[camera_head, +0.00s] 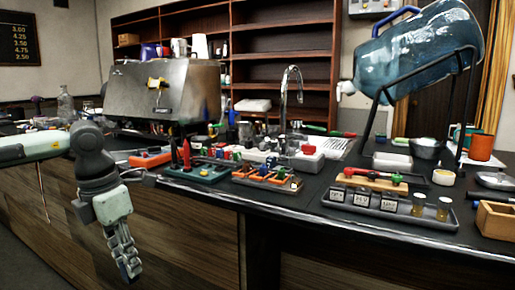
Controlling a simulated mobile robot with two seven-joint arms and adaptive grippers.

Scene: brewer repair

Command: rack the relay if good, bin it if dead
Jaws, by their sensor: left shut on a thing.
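My left gripper (125,258) hangs low in front of the counter's wooden front, fingers pointing down. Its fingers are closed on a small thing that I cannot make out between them. I cannot pick out the relay with certainty. A green board (197,172) with a red and a black upright piece stands on the counter. Right of it is a tray with orange dividers (268,180) holding small parts. A dark tray (400,211) holds small labelled blocks (361,199) and two small jars (431,208). My right gripper is out of view.
The counter edge (300,217) runs between my left gripper and the trays. A wooden box (496,221) is at the far right. A tilted blue bottle (418,55) on a black stand, a tap (291,95) and a steel machine (162,92) stand behind.

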